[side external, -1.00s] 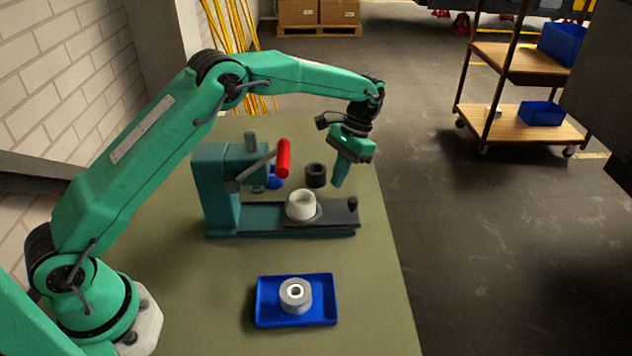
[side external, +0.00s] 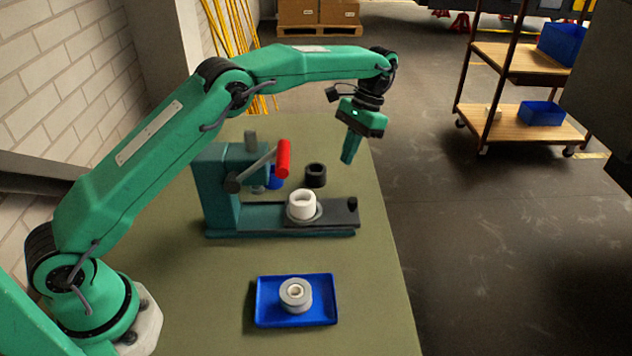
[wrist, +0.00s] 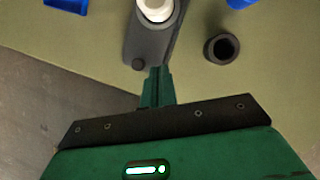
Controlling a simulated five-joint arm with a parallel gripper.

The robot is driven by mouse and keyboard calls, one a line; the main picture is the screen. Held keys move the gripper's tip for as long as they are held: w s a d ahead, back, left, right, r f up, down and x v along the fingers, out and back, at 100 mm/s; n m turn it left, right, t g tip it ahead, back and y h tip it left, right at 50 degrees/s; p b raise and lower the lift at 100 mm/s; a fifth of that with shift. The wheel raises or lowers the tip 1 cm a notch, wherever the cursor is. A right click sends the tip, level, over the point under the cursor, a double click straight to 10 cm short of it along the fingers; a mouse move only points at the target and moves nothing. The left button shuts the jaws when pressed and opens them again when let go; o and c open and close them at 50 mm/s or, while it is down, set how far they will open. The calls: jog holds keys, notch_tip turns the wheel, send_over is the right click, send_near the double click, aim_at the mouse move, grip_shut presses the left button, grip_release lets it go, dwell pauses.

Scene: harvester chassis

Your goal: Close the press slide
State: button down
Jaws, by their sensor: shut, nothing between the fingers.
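The press (side external: 216,190) is a teal frame with a red-handled lever (side external: 283,159) on the table. A white ring (side external: 302,204) sits on the slide, clear of the press head. My gripper (side external: 347,161) is shut and empty, pointing down, above and beyond the slide's outer end. The fingers also show in the wrist view (wrist: 158,70).
A black ring (side external: 316,175) stands on the table behind the slide. A blue tray (side external: 264,318) holding a grey flanged part (side external: 296,294) lies in front. A blue object (side external: 275,183) is partly hidden behind the press. The table's right edge is close to the slide's end.

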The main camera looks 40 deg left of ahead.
aim_at(312, 194)
jog(key=shift+w+d+f, duration=0.1)
jog(key=shift+w+d, duration=0.5)
jog(key=shift+w, duration=0.3)
jog(key=shift+f, duration=0.15)
jog(key=shift+a+x, duration=0.15)
jog(key=shift+x, duration=2.25)
jog(key=shift+a+x, duration=0.1)
jog(key=shift+x, duration=2.25)
jog(key=shift+s+a+f, duration=0.1)
jog(key=shift+s+a, duration=0.2)
jog(key=shift+s, duration=0.65)
jog(key=shift+s+a, duration=0.25)
jog(key=shift+s, duration=0.7)
jog(key=shift+s+a, duration=1.25)
jog(key=shift+s, duration=0.1)
